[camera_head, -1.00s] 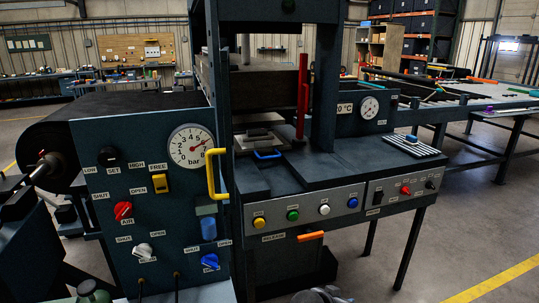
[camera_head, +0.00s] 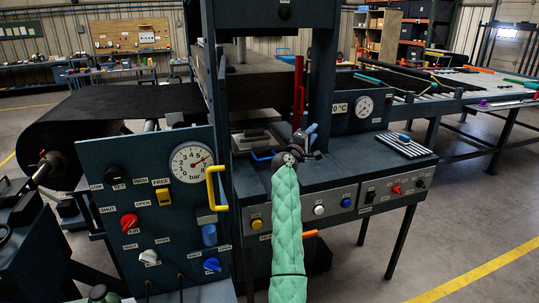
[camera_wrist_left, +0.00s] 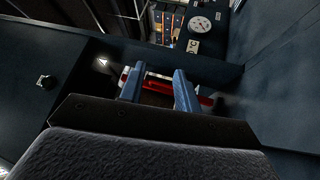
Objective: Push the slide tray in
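The slide tray (camera_head: 246,149) lies in the press opening, with a grey metal block (camera_head: 256,136) on it and a blue handle (camera_head: 264,155) at its front. My left gripper (camera_head: 310,131) is above the press table, just right of the blue handle and apart from it. In the left wrist view its two blue fingers (camera_wrist_left: 157,76) stand apart with no object seen held between them. A red bar (camera_wrist_left: 160,89) shows behind the fingers there. I cannot make out the tray in the wrist view. My right gripper is in neither view.
A red upright lever (camera_head: 299,88) stands close behind my left gripper. A yellow handle (camera_head: 216,187) sticks out from the panel at left. The press front carries buttons, such as a yellow one (camera_head: 257,224). A striped rack (camera_head: 404,145) lies at the table's right end.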

